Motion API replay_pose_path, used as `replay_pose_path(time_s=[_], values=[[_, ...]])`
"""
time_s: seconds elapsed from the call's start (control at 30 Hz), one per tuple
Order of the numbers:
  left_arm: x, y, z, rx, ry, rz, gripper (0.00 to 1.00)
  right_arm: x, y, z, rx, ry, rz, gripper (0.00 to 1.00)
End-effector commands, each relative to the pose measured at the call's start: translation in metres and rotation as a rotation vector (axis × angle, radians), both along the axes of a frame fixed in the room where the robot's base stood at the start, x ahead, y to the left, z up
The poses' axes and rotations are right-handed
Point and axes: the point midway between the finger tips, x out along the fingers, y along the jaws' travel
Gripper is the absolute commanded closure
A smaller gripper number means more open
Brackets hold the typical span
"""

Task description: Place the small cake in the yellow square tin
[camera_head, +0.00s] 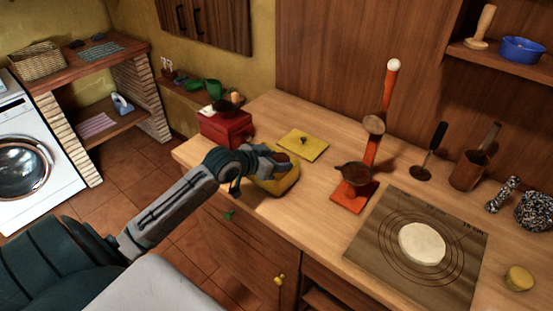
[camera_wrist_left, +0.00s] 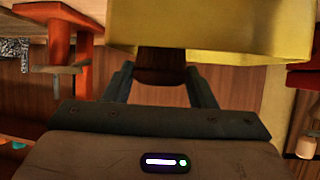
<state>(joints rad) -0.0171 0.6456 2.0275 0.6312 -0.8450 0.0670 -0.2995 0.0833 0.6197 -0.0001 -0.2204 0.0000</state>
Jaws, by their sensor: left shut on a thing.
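The yellow square tin (camera_head: 284,184) stands open near the counter's left front edge. Its yellow wall fills the top of the left wrist view (camera_wrist_left: 225,30). My left gripper (camera_head: 279,159) is at the tin's open top, its fingers shut on a small brown thing, which looks like the small cake (camera_wrist_left: 160,66). In the wrist view the cake sits between the two fingers, partly hidden behind the tin's wall. I cannot tell whether it touches the tin's bottom. My right gripper is in neither view.
A yellow lid (camera_head: 303,145) lies flat behind the tin. A red box (camera_head: 226,128) stands to the left. An orange stand scale (camera_head: 354,194) is to the right, then a board with dough (camera_head: 422,244). Bare counter lies between the tin and the scale.

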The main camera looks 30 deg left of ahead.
Motion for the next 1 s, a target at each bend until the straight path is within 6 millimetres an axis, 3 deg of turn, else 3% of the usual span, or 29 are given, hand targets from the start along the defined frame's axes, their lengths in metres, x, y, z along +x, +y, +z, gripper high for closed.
replay_pose_path(time_s=[0.5, 0.53, 0.63, 1.0], values=[[-0.001, 0.000, -0.014, 0.001, 0.004, 0.000, 0.72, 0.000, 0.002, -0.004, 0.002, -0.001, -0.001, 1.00], [-0.001, 0.000, -0.014, 0.000, 0.005, 0.000, 0.47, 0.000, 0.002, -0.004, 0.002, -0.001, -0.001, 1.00], [-0.001, 0.000, -0.015, 0.001, 0.008, 0.000, 0.28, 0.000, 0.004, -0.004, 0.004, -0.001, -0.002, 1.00], [-0.002, 0.001, -0.014, 0.004, 0.012, 0.002, 0.27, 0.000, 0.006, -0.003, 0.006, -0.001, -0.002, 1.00]])
